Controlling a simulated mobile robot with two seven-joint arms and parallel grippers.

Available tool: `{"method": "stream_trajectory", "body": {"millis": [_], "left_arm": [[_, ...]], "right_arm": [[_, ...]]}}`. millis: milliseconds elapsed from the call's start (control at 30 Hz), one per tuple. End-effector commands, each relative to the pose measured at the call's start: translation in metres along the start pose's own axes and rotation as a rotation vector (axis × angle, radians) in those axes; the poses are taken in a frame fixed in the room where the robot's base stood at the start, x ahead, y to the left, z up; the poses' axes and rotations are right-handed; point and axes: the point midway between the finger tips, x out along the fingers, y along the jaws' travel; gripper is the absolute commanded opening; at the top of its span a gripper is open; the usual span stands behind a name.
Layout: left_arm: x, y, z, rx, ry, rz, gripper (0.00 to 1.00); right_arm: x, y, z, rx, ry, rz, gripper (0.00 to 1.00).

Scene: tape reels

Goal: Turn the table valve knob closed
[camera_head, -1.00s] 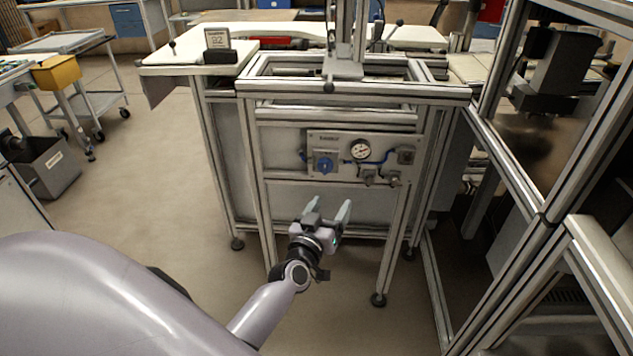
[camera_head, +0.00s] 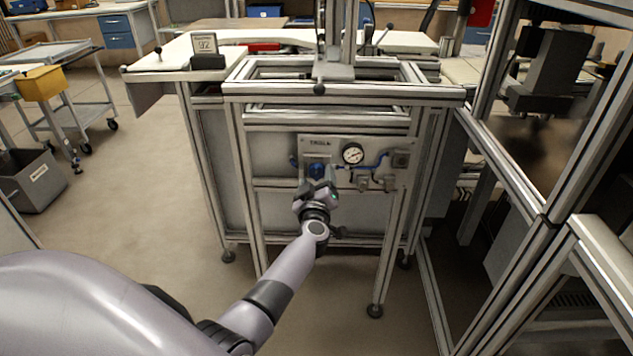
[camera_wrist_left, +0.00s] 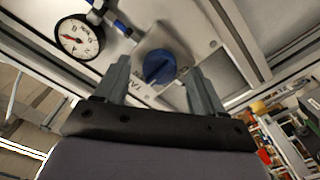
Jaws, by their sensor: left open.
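The blue valve knob (camera_head: 317,170) is on a grey panel (camera_head: 342,146) on the front of the aluminium-frame table. In the left wrist view the round blue knob (camera_wrist_left: 159,67) has a raised grip bar and sits between and just beyond the fingertips. My left gripper (camera_head: 318,184) is open, in front of the knob and partly covering it in the head view. In the left wrist view its two fingers (camera_wrist_left: 160,75) stand apart, one on each side of the knob. Contact with the knob cannot be made out. My right gripper is not in view.
A pressure gauge (camera_head: 352,153) sits right of the knob, with blue tubing and fittings (camera_head: 400,159) beyond it. A tall aluminium frame (camera_head: 510,170) stands close on the right.

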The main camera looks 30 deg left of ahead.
Motion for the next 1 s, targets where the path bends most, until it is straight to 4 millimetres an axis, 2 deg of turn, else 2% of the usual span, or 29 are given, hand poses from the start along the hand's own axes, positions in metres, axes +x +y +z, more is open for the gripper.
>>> {"method": "stream_trajectory", "body": {"millis": [133, 433, 467, 600, 633, 1000], "left_arm": [[0.0102, -0.0005, -0.0001, 0.000, 0.001, 0.000, 0.69], [0.0120, -0.0001, -0.0004, 0.000, 0.000, 0.000, 0.69], [0.0119, -0.0001, -0.0005, 0.000, 0.000, 0.000, 0.66], [0.0119, -0.0001, -0.0005, 0.000, 0.000, 0.000, 0.21], [0.0118, -0.0001, -0.0005, 0.000, 0.000, 0.000, 0.13], [0.0116, 0.0001, -0.0002, -0.046, 0.000, 0.001, 0.13]], "right_arm": [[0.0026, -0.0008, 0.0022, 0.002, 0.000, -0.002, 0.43], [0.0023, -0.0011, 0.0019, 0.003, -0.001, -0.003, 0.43], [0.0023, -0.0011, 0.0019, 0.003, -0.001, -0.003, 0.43], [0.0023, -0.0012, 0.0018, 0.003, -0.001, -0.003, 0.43], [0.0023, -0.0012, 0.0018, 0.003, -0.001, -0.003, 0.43], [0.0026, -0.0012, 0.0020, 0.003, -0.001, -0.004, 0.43]]}}
